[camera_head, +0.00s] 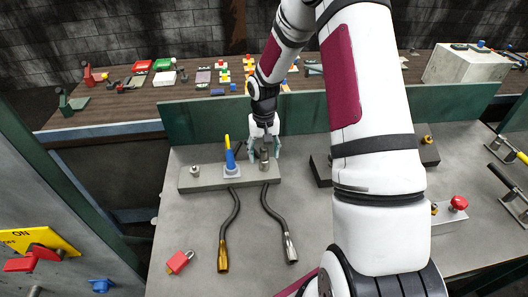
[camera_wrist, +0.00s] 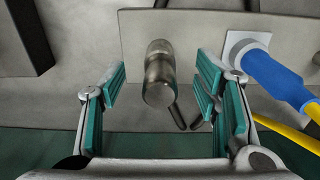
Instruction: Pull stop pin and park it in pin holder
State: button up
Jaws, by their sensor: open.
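My gripper (camera_head: 265,152) is open over the right end of a grey metal plate (camera_head: 208,181) on the bench. In the wrist view, its teal-padded fingers (camera_wrist: 163,78) stand on either side of a grey metal cylindrical fitting (camera_wrist: 158,62), with gaps showing on both sides. The fitting also shows under the gripper in the head view (camera_head: 264,165). I cannot tell for sure which part is the stop pin or which is the pin holder. A red knob (camera_head: 458,203) stands on a block at the right.
A blue-and-yellow handled fitting (camera_wrist: 272,76) stands close beside the right finger. Another metal fitting (camera_head: 194,170) is at the plate's left. Two dark bent hoses (camera_head: 230,216) with metal ends and a red padlock (camera_head: 179,262) lie in front. A green panel (camera_head: 190,122) rises behind.

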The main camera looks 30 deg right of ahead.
dwell(0.5)
jog(key=shift+r+p, duration=0.9)
jog(key=shift+r, duration=2.65)
jog(key=shift+r, duration=0.15)
jog(key=s+a+r+n+t+h, duration=0.1)
jog(key=s+a+r, duration=0.35)
jog(key=r, duration=0.55)
jog(key=s+a+r+n+t, duration=0.1)
jog(key=s+a+r, duration=0.3)
jog(key=r, duration=0.6)
jog(key=s+a+r+n+t, duration=0.1)
jog(key=s+a+r, duration=0.1)
jog(key=s, duration=0.7)
jog(key=s+a+r+n+t+y, duration=0.1)
jog(key=s+a+r+t, duration=0.1)
jog(key=s, duration=0.8)
jog(key=shift+a+r+n+t, duration=0.3)
jog(key=shift+a+r, duration=0.3)
jog(key=shift+r, duration=0.7)
